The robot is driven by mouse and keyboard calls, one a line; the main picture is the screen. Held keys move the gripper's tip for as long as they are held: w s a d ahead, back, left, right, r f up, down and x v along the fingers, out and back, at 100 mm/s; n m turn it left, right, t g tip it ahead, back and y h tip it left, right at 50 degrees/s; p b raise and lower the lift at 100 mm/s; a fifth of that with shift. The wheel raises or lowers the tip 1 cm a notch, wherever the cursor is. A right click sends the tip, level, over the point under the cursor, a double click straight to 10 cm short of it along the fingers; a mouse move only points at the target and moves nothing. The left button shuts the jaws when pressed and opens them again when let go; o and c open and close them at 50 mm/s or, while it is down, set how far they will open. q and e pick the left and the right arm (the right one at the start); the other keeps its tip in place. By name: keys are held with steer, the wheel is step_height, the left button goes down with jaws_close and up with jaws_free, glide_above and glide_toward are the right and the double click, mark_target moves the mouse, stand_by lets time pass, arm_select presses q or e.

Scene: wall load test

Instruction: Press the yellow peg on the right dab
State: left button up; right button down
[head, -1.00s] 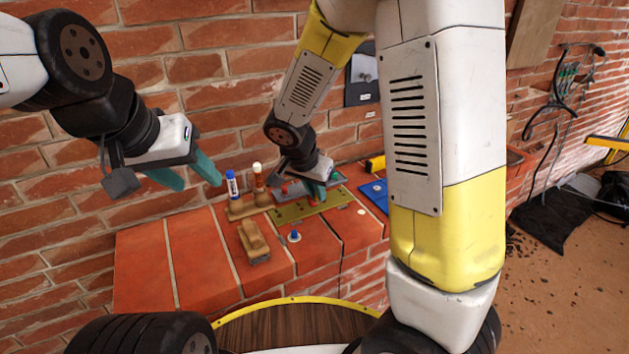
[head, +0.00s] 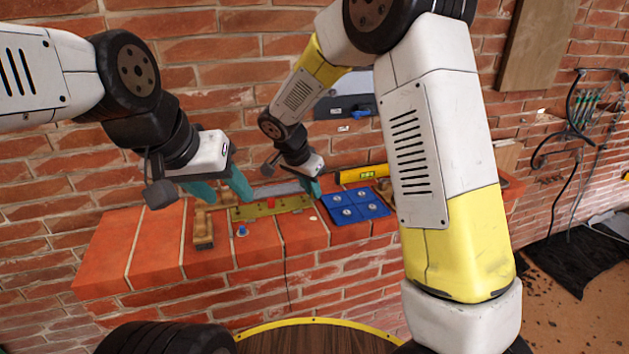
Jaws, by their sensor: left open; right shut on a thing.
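My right gripper (head: 315,190), with teal fingers, is over the right end of an olive plate (head: 246,213) on the brick ledge. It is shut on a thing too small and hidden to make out. I cannot pick out a yellow peg. A small pale dab (head: 312,218) lies on the ledge just right of the plate, below the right gripper. A blue peg (head: 242,231) stands on the ledge in front of the plate. A red piece (head: 270,203) is at the plate. My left gripper (head: 218,190) is open, above the plate's left end.
A blue pad (head: 338,211) with several round metallic spots lies right of the plate. A yellow level (head: 362,174) is behind it. A wooden block (head: 203,230) sits left of the blue peg. The ledge's left part is bare. The brick wall rises close behind.

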mark_target(316, 217)
steer(key=shift+f, duration=2.95)
steer(key=shift+f, duration=0.65)
steer(key=c, duration=1.4)
jaws_free()
steer(key=shift+o, duration=0.4)
steer(key=shift+o, duration=1)
steer(key=shift+r, duration=3.05)
